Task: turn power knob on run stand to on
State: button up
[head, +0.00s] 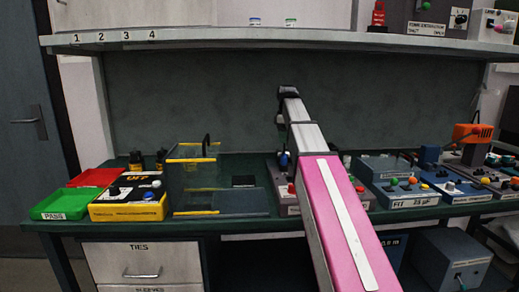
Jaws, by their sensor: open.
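A grey unit (284,199) on the bench, partly behind my arm, has a blue part on top and a red knob (291,188) at its front. It may be the run stand, but its label is mostly hidden and I cannot read a power knob or its setting. My arm reaches up and away from the lower right. My gripper (288,92) is the small dark end of the arm, high above the bench in front of the dark back panel. It is open and appears empty, apart from any unit; its fingers are hard to make out.
A clear tank with yellow edges (192,213), a yellow box (128,204), and green (63,204) and red (95,178) trays stand at left. Several knobbed units, including a blue-grey one (403,199), crowd the right. A shelf (230,36) overhangs the bench.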

aim_at(291, 190)
jog(key=k, duration=0.95)
